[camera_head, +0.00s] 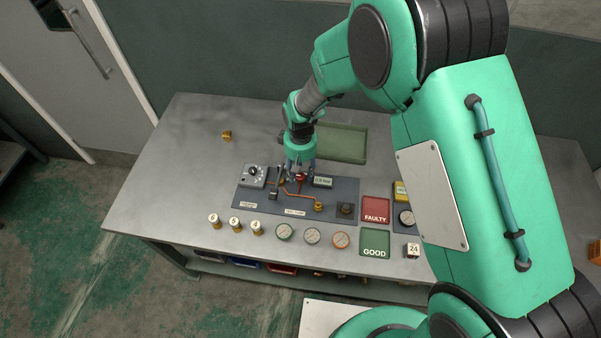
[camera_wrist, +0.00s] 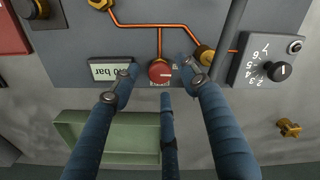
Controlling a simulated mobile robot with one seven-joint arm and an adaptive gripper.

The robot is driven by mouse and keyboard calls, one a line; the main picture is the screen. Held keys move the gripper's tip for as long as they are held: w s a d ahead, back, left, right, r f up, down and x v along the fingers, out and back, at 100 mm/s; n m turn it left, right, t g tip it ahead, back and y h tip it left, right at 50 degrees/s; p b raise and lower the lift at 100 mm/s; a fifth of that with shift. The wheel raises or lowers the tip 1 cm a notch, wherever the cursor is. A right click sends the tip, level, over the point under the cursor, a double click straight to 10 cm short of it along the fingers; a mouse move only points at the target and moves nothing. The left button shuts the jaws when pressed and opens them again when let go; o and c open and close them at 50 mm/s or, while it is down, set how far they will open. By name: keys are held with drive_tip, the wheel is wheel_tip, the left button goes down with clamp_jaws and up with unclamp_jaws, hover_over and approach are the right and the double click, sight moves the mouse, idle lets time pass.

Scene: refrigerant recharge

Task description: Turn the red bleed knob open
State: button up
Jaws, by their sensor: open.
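The red bleed knob (camera_wrist: 160,72) sits on the grey panel at the end of an orange pipe, in the upper middle of the wrist view. In the head view the knob (camera_head: 300,178) is partly hidden under my gripper (camera_head: 300,168). In the wrist view my gripper (camera_wrist: 158,80) is open, with blue fingers spread to the left and right of the knob and a third finger below it. The fingertips look close to the knob; whether they touch it I cannot tell.
Beside the knob are a bar display (camera_wrist: 112,70), a brass fitting (camera_wrist: 204,55) and a numbered dial (camera_wrist: 277,71). A green tray (camera_head: 342,143) lies behind. Gauges (camera_head: 312,236), a red FAULTY tray (camera_head: 375,203) and a green GOOD tray (camera_head: 367,253) stand in front. The table's left side is mostly clear.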

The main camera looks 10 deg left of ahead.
sight(302, 175)
wheel_tip(302, 175, up, 11)
idle(0.5)
drive_tip(key=shift+f, duration=0.15)
idle(0.4)
drive_tip(key=s+d+r+m+t+b, duration=0.1)
drive_tip(key=s+d+r+m, duration=0.15)
drive_tip(key=d+r, duration=0.65)
drive_tip(key=s+d+r+m+t+b, duration=0.1)
drive_tip(key=s+d+r+m, duration=0.15)
drive_tip(key=d+r, duration=0.7)
drive_tip(key=s+d+r+m+t, duration=0.1)
drive_tip(key=s+d+r, duration=0.2)
drive_tip(key=s, duration=0.3)
drive_tip(key=s+d+r+m+t+b, duration=0.1)
drive_tip(key=s+d+r, duration=0.1)
drive_tip(key=s+d, duration=0.3)
drive_tip(key=s+d+r+m+t, duration=0.1)
drive_tip(key=s+d+r, duration=0.2)
drive_tip(key=s, duration=0.5)
drive_tip(key=shift+s+d+r+m+t, duration=0.3)
drive_tip(key=shift+s+d+r, duration=0.1)
drive_tip(key=shift+d, duration=0.1)
